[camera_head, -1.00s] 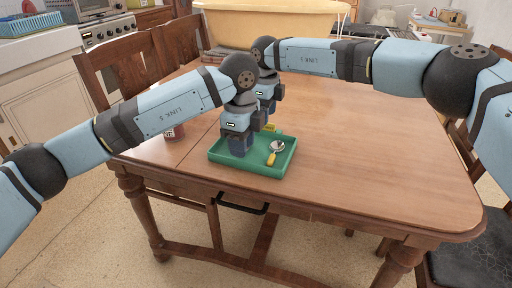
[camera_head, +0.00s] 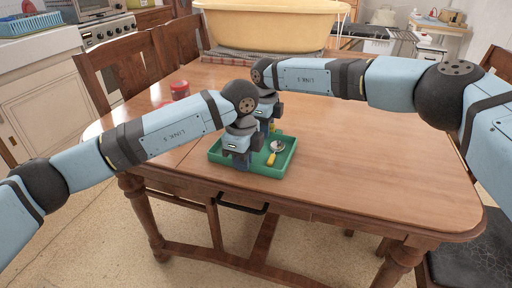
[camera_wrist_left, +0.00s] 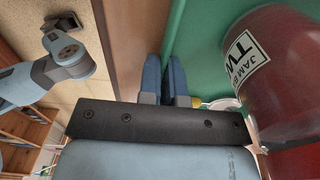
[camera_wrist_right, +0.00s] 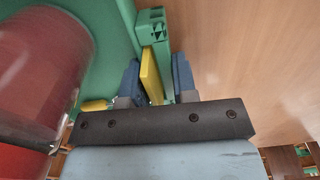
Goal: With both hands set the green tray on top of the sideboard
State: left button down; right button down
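The green tray (camera_head: 285,160) lies on the wooden table near its front edge. My left gripper (camera_head: 241,166) points down at its front wall. In the left wrist view its fingers (camera_wrist_left: 165,75) are close together on either side of the tray wall (camera_wrist_left: 178,25). My right gripper (camera_head: 265,124) is at the back wall. In the right wrist view its fingers (camera_wrist_right: 157,70) are apart, with a yellow strip (camera_wrist_right: 150,75) and a green block (camera_wrist_right: 150,22) between them. Whether they press on these is unclear. A spoon (camera_head: 276,148) and a labelled red jar (camera_wrist_left: 285,65) are in the tray. No sideboard is identifiable.
A red jar (camera_head: 180,89) stands on the table's left side. A red top (camera_head: 164,104) shows beside my left arm. Chairs (camera_head: 115,70) stand at the left, and a yellow tub (camera_head: 275,25) is behind. The table's right half (camera_head: 370,150) is clear.

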pick_arm(q)
jog(key=shift+r, duration=0.1)
pick_arm(e)
jog(key=shift+r, duration=0.1)
